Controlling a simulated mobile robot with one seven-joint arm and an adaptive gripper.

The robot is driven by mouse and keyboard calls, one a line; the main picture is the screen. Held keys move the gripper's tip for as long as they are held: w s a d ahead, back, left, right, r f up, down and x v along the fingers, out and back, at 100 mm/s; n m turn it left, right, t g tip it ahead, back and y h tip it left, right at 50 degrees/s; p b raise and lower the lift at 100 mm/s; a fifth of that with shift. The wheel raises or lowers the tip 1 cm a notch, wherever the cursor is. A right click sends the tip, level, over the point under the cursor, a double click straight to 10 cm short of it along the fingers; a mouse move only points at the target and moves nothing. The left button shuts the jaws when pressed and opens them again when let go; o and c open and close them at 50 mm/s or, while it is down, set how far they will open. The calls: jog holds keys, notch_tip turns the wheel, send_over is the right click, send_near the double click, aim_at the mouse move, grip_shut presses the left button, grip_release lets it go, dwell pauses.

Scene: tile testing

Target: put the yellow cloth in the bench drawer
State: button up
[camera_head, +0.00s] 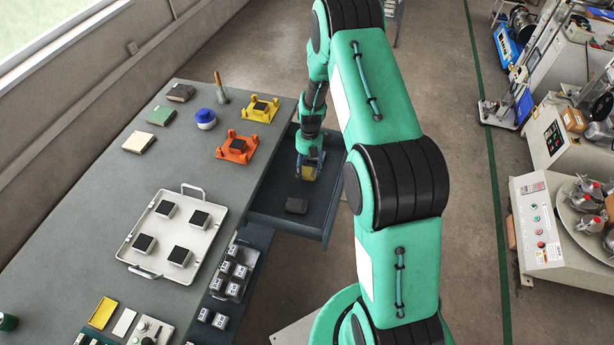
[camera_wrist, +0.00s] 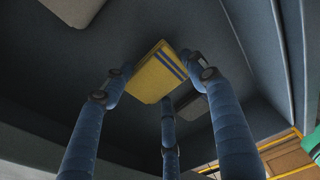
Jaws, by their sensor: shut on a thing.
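The yellow cloth (camera_head: 309,174) is folded, with blue stripes along one edge in the wrist view (camera_wrist: 153,75). My gripper (camera_head: 308,168) is shut on it, with blue fingers around its sides in the wrist view (camera_wrist: 160,82). The bench drawer (camera_head: 268,208) is pulled out from the grey bench's right side. The gripper and cloth are inside the drawer's outline, toward its far end. The drawer's dark floor and walls surround the cloth in the wrist view. I cannot tell whether the cloth touches the floor.
A dark block (camera_head: 296,205) lies in the drawer, nearer the front. On the bench (camera_head: 190,150) are a white tray (camera_head: 127,246) with several dark-topped pieces, an orange fixture (camera_head: 236,156) and a yellow fixture (camera_head: 260,108). Several small blocks (camera_head: 228,283) sit lower, beside the drawer.

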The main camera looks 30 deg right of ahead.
aim_at(308, 171)
jog(key=shift+f, duration=0.25)
jog(key=shift+f, duration=1.8)
jog(key=o, duration=1)
jog(key=shift+f, duration=0.1)
jog(key=r, duration=0.8)
jog(key=w+d+r+p, duration=0.1)
jog(key=r, duration=0.3)
jog(key=shift+r, duration=0.1)
